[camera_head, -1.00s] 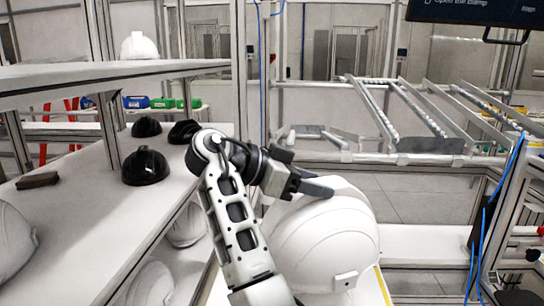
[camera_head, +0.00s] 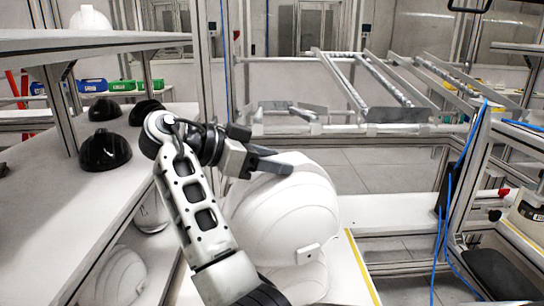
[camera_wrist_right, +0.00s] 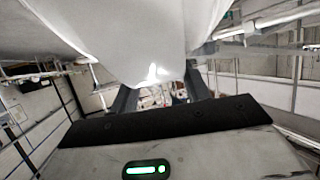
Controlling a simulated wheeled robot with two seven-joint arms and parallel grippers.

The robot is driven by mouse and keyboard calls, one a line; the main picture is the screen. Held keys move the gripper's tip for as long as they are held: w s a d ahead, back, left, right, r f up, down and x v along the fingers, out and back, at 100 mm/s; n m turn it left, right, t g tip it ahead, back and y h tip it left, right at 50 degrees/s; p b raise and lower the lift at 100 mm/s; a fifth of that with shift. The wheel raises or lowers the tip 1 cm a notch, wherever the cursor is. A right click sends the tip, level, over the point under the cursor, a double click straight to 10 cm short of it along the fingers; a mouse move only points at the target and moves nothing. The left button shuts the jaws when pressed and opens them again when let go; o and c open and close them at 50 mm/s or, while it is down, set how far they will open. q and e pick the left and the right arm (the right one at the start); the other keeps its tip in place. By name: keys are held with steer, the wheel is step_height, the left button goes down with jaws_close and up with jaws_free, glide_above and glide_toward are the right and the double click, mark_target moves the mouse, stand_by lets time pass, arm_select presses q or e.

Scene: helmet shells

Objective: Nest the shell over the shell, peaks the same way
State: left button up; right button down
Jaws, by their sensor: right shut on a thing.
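My right gripper (camera_head: 268,164) is shut on the white shell (camera_head: 285,215), with its fingers at the shell's upper edge. The shell is a smooth, ridged dome, held tilted over the white work table, with a small white clip low on its side. Directly below it a second white rounded shape (camera_head: 303,284) shows, mostly covered; it looks like another shell. Whether the two touch, and which way the peaks point, I cannot tell. In the right wrist view the white shell (camera_wrist_right: 140,45) fills the top and reaches down between the fingers. My left gripper is not in view.
On the left, a white shelf (camera_head: 30,215) bears several black shells (camera_head: 105,150). More white shells stand on the upper shelf (camera_head: 90,18) and below (camera_head: 120,277). A yellow strip (camera_head: 362,268) edges the table. A roller rack (camera_head: 395,85) stands behind.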

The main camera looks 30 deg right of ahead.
mark_target(271, 182)
step_height(271, 182, down, 5)
steer(key=b, duration=0.3)
steer(key=shift+r, duration=0.2)
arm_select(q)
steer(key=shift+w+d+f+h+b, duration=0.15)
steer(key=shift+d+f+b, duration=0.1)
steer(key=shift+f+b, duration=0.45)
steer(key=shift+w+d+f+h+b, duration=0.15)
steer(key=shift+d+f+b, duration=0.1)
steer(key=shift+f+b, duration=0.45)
arm_select(e)
steer(key=shift+f, duration=2.2)
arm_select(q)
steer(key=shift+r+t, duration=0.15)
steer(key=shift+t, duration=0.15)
